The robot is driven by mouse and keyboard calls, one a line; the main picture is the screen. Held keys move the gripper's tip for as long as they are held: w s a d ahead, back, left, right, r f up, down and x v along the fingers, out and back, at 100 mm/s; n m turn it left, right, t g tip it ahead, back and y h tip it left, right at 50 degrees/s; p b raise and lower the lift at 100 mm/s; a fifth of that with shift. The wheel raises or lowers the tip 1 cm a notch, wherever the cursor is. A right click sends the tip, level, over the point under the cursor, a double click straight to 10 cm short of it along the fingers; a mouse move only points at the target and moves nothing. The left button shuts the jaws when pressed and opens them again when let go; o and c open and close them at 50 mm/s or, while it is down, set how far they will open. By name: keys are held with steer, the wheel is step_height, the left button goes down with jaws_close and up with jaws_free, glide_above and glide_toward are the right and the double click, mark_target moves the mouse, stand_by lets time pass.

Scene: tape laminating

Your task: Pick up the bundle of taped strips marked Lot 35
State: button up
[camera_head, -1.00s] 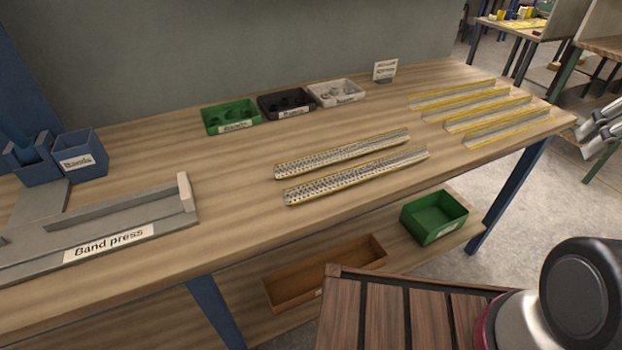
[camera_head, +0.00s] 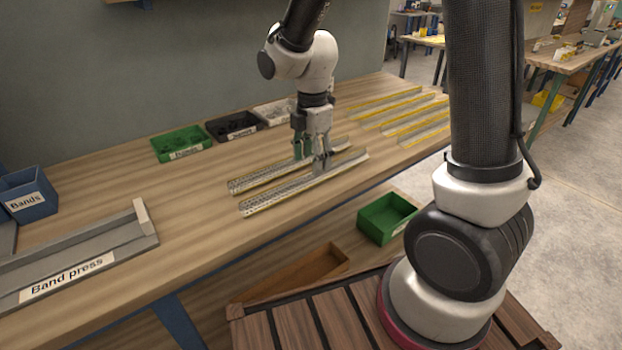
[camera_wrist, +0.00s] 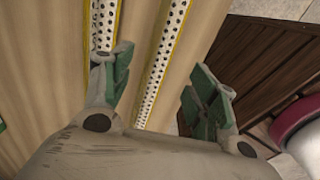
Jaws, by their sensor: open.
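Two perforated metal strip pieces with yellow edges lie side by side mid-bench, the far one (camera_head: 250,182) and the near one (camera_head: 262,204). Several plainer yellow-edged strips (camera_head: 385,105) lie at the bench's right end. No Lot 35 mark can be read on any of them. My gripper (camera_head: 311,158) points down over the right part of the middle pair, open and empty. In the wrist view, the near strip (camera_wrist: 162,68) runs between my green-padded fingers (camera_wrist: 163,88), and the left finger overlaps the far strip (camera_wrist: 101,22). Contact cannot be judged.
Green (camera_head: 181,145), black (camera_head: 235,127) and white (camera_head: 270,112) bins stand along the wall behind the strips. The band press (camera_head: 95,268) and a blue Bands bin (camera_head: 28,195) are at left. A green bin (camera_head: 386,218) sits on the lower shelf. Bench left of the strips is clear.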

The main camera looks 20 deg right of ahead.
mark_target(313, 179)
step_height(313, 179, down, 5)
steer(key=shift+w+d+f, duration=0.1)
steer(key=shift+d, duration=0.05)
jaws_close()
stand_by(0.4)
